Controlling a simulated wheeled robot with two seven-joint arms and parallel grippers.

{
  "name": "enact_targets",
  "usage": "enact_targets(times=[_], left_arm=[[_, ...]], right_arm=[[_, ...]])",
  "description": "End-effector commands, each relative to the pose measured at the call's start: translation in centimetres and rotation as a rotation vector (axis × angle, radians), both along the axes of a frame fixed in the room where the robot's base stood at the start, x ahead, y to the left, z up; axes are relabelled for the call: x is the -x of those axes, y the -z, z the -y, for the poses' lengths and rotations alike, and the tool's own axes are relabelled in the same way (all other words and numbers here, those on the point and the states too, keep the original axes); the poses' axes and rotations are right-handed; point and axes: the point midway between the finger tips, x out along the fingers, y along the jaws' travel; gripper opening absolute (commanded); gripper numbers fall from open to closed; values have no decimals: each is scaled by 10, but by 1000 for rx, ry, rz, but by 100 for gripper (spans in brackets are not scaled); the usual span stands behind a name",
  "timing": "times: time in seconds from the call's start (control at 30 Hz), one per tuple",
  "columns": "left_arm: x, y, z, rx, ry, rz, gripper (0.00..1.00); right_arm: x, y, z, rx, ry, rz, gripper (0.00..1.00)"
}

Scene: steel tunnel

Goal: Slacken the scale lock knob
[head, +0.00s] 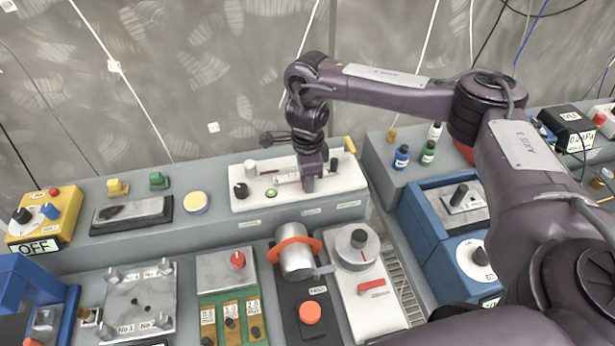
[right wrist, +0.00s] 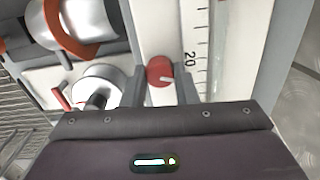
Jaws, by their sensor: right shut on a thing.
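The scale lock knob (right wrist: 160,71) is a small round red knob with a pale line across it. In the right wrist view it sits on a white panel beside a ruled scale (right wrist: 199,58) marked 20. My right gripper (right wrist: 161,88) is shut on the knob, with one grey finger on each side. In the head view my right gripper (head: 308,184) points down onto the white panel (head: 345,178) on the raised back shelf, where it hides most of the knob. My left gripper is not in view.
The white panel also carries a black knob (head: 240,190), a green button (head: 271,193) and a black post (head: 334,165). In front stand a metal cylinder with an orange band (head: 296,258) and a grey dial (head: 357,250). Blue boxes (head: 437,225) stand to the right.

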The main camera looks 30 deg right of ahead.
Motion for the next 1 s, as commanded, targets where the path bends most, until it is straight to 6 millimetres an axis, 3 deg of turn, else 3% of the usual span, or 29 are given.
enact_targets(times=[0.5,0.53,0.67,1.0], left_arm=[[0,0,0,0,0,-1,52],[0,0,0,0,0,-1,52],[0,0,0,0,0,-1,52],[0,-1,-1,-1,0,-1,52]], right_arm=[[-2,-2,0,-2,-17,6,4],[-2,-2,0,-2,-17,7,29],[-2,-2,0,-2,-17,5,46],[-1,-4,0,0,-19,2,48]])
